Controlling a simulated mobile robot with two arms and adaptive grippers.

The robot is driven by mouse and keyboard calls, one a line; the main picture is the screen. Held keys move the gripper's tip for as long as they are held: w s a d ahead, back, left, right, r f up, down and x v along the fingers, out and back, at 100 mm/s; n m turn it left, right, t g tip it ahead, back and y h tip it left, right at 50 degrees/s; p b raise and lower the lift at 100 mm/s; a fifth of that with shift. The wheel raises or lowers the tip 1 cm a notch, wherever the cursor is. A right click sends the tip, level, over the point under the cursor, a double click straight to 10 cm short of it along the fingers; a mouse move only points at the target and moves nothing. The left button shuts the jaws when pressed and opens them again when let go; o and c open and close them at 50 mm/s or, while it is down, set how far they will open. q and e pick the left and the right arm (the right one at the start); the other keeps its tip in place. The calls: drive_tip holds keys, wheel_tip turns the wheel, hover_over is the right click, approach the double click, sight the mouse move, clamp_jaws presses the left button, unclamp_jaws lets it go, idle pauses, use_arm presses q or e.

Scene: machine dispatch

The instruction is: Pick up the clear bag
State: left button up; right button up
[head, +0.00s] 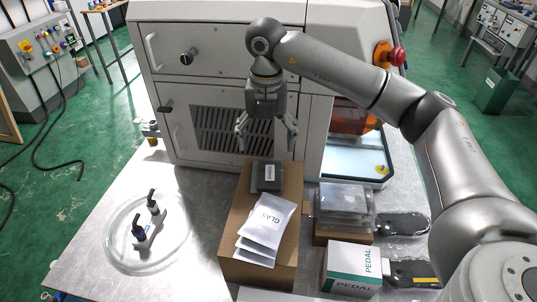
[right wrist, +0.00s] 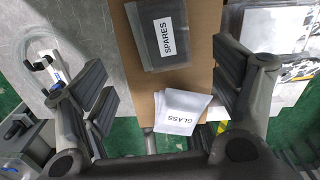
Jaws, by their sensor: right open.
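A stack of clear bags (head: 343,197) lies on a small brown box on the table, right of a tall cardboard box; clear plastic also shows at the right edge of the right wrist view (right wrist: 272,32). My right gripper (head: 266,141) is open and empty, pointing down above the far end of the tall box, left of and behind the clear bags. In the right wrist view, its spread fingers (right wrist: 160,85) frame the box top. My left gripper is in neither view.
On the tall cardboard box (head: 230,247) lie a dark SPARES bag (head: 267,176) and white GLASS bags (head: 266,224). A PEDAL box (head: 352,268) stands in front of the clear bags. A grey machine (head: 220,90) rises behind.

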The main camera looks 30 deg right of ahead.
sight(270, 173)
wheel_tip(270, 173, down, 4)
drive_tip(key=shift+s+p, duration=0.15)
drive_tip(key=shift+p, duration=0.3)
drive_tip(key=shift+f, duration=0.65)
drive_tip(key=f, duration=0.1)
drive_tip(key=f+p, duration=0.1)
drive_tip(key=f, duration=0.1)
drive_tip(key=f+p, duration=0.1)
drive_tip(key=shift+s+d+f, duration=0.15)
drive_tip(key=shift+d, duration=0.2)
drive_tip(key=shift+f, duration=0.45)
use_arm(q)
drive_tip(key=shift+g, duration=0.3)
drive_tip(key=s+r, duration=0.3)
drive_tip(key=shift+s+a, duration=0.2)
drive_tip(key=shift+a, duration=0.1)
use_arm(e)
drive_tip(key=c, duration=1.1)
